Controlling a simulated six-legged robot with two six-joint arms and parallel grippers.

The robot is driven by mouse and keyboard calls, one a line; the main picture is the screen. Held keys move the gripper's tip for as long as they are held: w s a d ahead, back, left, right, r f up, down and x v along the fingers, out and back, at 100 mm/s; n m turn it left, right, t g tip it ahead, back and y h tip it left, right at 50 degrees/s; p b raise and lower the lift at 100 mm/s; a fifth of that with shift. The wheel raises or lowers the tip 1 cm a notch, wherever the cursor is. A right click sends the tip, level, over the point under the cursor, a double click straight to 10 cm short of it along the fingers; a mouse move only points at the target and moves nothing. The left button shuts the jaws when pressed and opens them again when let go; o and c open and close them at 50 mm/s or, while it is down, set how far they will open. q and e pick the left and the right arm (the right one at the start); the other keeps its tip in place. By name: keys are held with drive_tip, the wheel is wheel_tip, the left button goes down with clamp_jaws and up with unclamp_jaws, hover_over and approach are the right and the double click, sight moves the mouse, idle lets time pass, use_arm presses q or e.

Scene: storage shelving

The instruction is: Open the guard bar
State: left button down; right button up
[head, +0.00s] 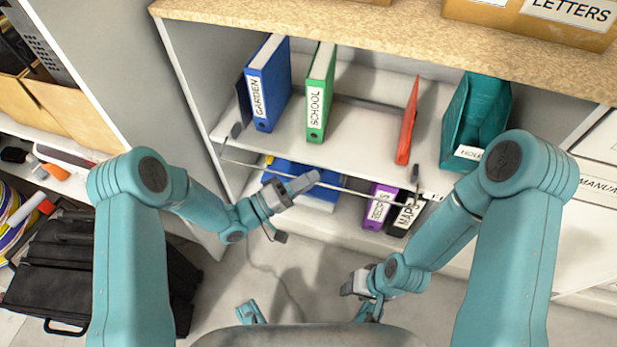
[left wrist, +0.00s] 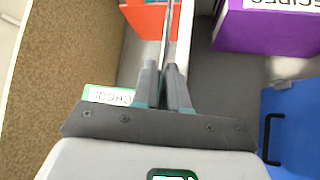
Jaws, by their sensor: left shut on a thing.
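The guard bar (head: 368,193) is a thin metal rod along the front of the upper binder shelf. It sits out in front of and below the shelf edge, with short side arms running to dark end pieces at left (head: 236,130) and right (head: 415,174). My left gripper (head: 304,183) is shut on the bar near its middle. In the left wrist view the bar (left wrist: 167,38) runs between the closed fingers (left wrist: 164,84). My right gripper (head: 354,286) is low in front of the shelving, apart from the bar; its fingers are too small to read.
The upper shelf holds a blue binder (head: 268,84), a green binder (head: 320,92), a leaning red binder (head: 407,122) and a teal file (head: 474,112). Below are a purple binder (head: 380,206), a black binder (head: 405,216) and a blue item (head: 290,170). A black case (head: 50,270) stands at left.

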use_arm(q)
drive_tip(key=shift+r+n+y+p, duration=0.4)
drive_tip(key=shift+r+n+p, duration=0.15)
drive_tip(key=shift+r, duration=0.25)
drive_tip(key=shift+y+p, duration=0.3)
drive_tip(key=shift+n, duration=0.35)
drive_tip(key=shift+f, duration=0.2)
use_arm(e)
wheel_tip(320, 180, up, 3)
drive_tip(key=shift+f, duration=0.1)
use_arm(q)
drive_tip(key=c, duration=1.3)
unclamp_jaws()
drive_tip(key=p+v, duration=0.1)
drive_tip(key=v, duration=1.5)
drive_tip(key=shift+a, duration=0.25)
use_arm(e)
drive_tip(key=shift+r, duration=0.7)
use_arm(q)
drive_tip(key=shift+s, duration=0.1)
